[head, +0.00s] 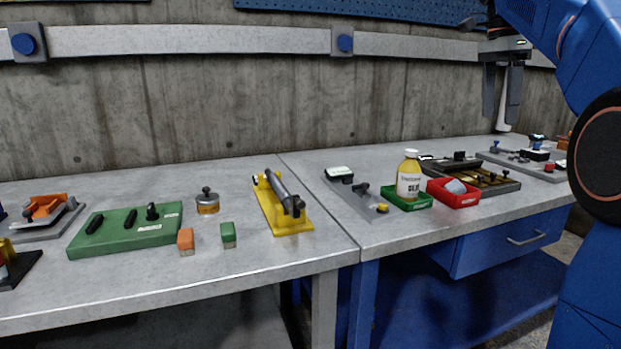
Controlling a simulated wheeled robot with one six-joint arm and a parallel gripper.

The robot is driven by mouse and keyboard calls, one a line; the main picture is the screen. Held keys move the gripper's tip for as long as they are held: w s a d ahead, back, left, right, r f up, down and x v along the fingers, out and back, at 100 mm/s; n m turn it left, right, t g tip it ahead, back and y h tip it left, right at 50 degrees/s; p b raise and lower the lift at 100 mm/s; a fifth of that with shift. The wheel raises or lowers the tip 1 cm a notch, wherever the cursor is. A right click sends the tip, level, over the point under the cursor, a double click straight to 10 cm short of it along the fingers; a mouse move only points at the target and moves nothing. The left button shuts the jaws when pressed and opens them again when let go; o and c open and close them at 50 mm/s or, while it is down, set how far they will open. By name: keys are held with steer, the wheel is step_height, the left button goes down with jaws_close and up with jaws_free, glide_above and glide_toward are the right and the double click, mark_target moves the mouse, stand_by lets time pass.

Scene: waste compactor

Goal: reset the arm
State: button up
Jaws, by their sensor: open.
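My gripper (502,92) hangs at the upper right of the head view, pointing down, above the back of the right bench. Its two dark fingers are apart. My blue arm runs down the right edge of the view and hides part of the bench there.
Two grey benches (130,300) meet at a seam. On them are a green board (120,238), a yellow stand (290,222), a yellow bottle (409,180) in a green tray (418,205), a red tray (453,199) and a dark tray (497,187). A concrete wall (220,110) stands behind.

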steer(key=s+a+f+n+t, duration=0.1)
steer(key=s+a+f+n, duration=0.3)
steer(key=s+f, duration=0.6)
steer(key=s+a+f+n+t+y, duration=0.1)
steer(key=s+a+f+n, duration=0.3)
steer(key=f, duration=1.2)
steer(key=s+a+f+n+t, duration=0.2)
steer(key=s+a+f+n, duration=0.3)
steer(key=s+f+n, duration=0.5)
steer(key=s+f, duration=0.4)
steer(key=s, duration=0.2)
steer(key=shift+n+t, duration=0.4)
steer(key=shift+r, duration=0.1)
